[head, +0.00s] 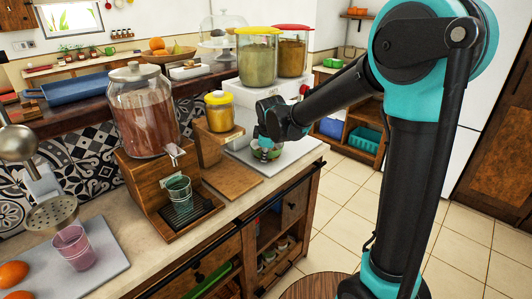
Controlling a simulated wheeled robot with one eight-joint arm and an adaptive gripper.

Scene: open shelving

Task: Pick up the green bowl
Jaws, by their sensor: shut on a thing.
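The small green bowl (267,154) is at the right end of the counter, on or just above a light grey board (292,151). My gripper (266,142) points down from above and is shut on the bowl. The fingers and the gripper body hide the bowl's upper part. I cannot tell whether the bowl touches the board.
A wooden stand with a yellow-lidded jar (219,111) is just left of the bowl. A large glass dispenser (142,110) stands farther left, with a green glass (178,189) below its tap. Tall yellow- and red-lidded jars (257,58) stand behind.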

